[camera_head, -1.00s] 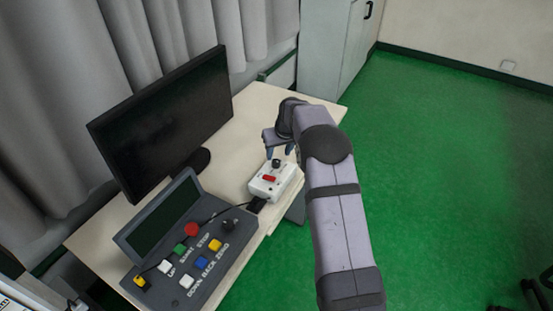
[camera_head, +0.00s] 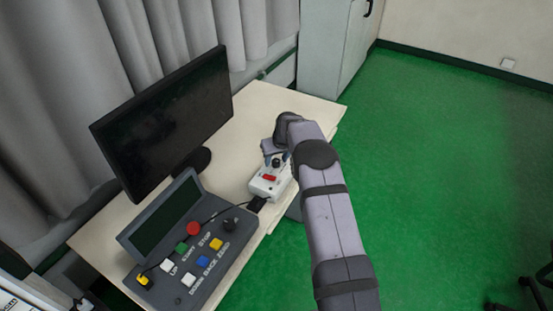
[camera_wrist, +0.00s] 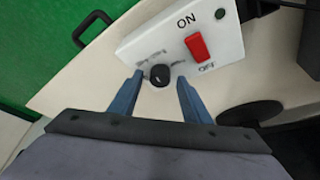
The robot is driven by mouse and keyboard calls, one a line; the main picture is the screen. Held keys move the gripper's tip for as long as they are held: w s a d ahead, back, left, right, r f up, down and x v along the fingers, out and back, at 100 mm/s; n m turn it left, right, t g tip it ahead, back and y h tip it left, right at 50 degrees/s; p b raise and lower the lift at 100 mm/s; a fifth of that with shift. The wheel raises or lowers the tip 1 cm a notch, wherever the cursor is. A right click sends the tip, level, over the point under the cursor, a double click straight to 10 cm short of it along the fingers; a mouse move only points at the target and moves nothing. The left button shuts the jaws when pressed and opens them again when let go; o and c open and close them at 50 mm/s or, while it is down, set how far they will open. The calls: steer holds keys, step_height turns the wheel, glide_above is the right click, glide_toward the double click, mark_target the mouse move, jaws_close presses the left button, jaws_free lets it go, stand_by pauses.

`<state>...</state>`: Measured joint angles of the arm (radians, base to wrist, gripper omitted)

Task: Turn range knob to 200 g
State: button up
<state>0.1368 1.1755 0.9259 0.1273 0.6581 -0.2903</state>
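The range knob (camera_wrist: 160,75) is a small black round knob on a white box (camera_wrist: 140,40). In the wrist view a small light mark shows on the knob, and the printed labels around it are too blurred to read. My gripper (camera_wrist: 158,77) is open, with one blue finger on each side of the knob and a gap to it on both sides. In the head view the white box (camera_head: 266,190) sits near the table's right edge, and my gripper (camera_head: 277,158) is over its far end beside the knob (camera_head: 276,162).
A red ON/OFF switch (camera_wrist: 199,47) sits on the same box. A dark control console (camera_head: 190,262) with several coloured buttons stands at the near left, joined by a cable. A black monitor (camera_head: 165,120) stands behind. The table's far end (camera_head: 270,105) is clear.

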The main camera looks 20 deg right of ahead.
steer(key=c, duration=1)
steer(key=shift+a+m+h+b, duration=0.1)
steer(key=shift+m+h+b, duration=0.65)
steer(key=shift+m, duration=0.85)
steer(key=o, duration=1.1)
steer(key=shift+c, duration=0.2)
